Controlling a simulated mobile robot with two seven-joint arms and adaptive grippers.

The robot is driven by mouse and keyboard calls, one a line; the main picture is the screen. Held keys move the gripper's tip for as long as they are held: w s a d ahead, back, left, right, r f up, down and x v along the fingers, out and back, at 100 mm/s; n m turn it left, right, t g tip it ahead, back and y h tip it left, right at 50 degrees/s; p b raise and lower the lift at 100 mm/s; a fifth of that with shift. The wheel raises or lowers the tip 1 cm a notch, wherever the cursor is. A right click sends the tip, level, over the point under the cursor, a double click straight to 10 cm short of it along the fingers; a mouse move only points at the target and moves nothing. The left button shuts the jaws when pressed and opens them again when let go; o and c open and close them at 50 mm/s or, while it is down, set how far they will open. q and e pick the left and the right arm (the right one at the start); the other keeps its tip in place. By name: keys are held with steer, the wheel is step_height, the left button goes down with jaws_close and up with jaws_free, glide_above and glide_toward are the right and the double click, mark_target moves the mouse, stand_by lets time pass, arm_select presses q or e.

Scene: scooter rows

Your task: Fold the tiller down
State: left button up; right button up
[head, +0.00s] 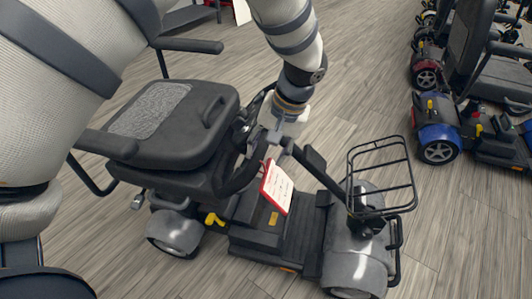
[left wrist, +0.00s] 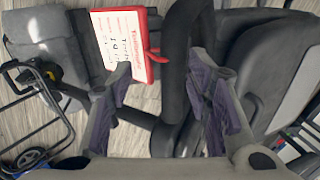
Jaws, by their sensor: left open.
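The grey scooter's tiller (head: 318,168) leans back from the front of the scooter toward the seat, with its dark loop handlebar (head: 240,178) close to the seat's front edge. A red-edged tag (head: 277,187) hangs from it. My left gripper (head: 274,138) is at the tiller's upper end, reaching down from above. In the left wrist view, my left gripper (left wrist: 162,68) is open, with the dark handlebar (left wrist: 177,75) passing between its fingers. Whether the fingers touch it, I cannot tell. The tag (left wrist: 122,45) lies beside one finger. My right gripper is out of view.
The scooter's padded seat (head: 175,112) with armrests stands left of the tiller, and a wire basket (head: 382,180) is at its front. A blue scooter (head: 438,140) and others line the right side. Wood-look floor lies clear between them.

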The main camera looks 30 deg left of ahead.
arm_select(q)
steer(key=v, duration=1)
steer(key=shift+r, duration=0.2)
